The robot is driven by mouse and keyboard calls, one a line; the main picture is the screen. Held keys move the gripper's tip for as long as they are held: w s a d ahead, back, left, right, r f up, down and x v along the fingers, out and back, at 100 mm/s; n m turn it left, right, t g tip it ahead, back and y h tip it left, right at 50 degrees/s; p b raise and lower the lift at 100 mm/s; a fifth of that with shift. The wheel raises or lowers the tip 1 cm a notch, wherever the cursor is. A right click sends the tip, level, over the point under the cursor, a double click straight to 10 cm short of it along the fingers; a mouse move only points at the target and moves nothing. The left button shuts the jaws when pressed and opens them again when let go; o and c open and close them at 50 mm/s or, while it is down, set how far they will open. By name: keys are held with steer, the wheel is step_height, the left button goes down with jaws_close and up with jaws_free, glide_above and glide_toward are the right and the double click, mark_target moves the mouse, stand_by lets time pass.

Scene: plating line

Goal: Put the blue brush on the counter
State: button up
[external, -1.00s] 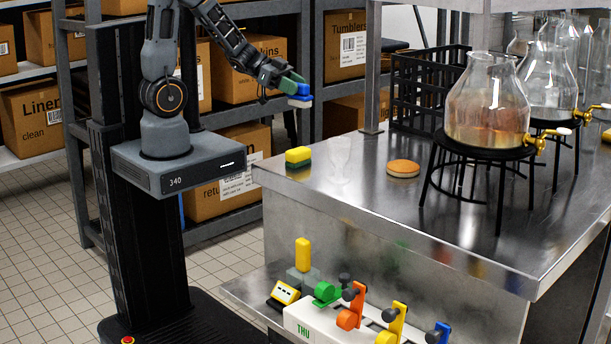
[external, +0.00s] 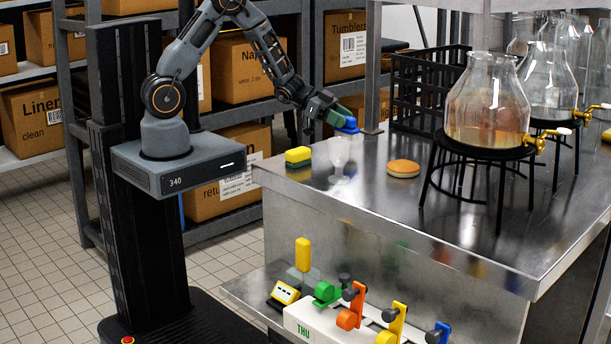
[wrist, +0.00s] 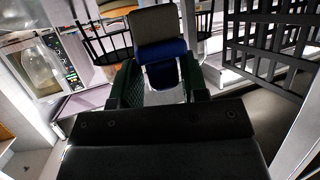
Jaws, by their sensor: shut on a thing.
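My gripper (external: 338,117) is shut on the blue brush (external: 348,124) and holds it in the air above the left part of the metal counter (external: 440,240). In the wrist view the blue brush (wrist: 161,60) sits between the two green fingers of my gripper (wrist: 160,85), with a greyish block at its far end. In the external view the brush is in line with the top of a clear glass (external: 340,160) on the counter. I cannot tell whether they touch.
A yellow-green sponge (external: 298,157) lies to the left of the glass and a round bun-like thing (external: 403,169) to its right. Glass dispensers on black stands (external: 488,150) fill the right side. A black crate (external: 420,95) stands behind. The counter's front is clear.

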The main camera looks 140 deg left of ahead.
steer(key=shift+w+a+f+p, duration=0.1)
steer(key=shift+f+p, duration=0.25)
steer(key=shift+f, duration=1.3)
steer(key=shift+f, duration=0.15)
steer(key=o, duration=1)
steer(key=shift+r, duration=0.2)
steer(key=shift+s, duration=0.3)
steer(key=b+v, duration=0.1)
steer(key=v, duration=1)
steer(key=shift+s+d, duration=0.2)
steer(key=shift+d, duration=0.05)
steer(key=shift+r, duration=0.1)
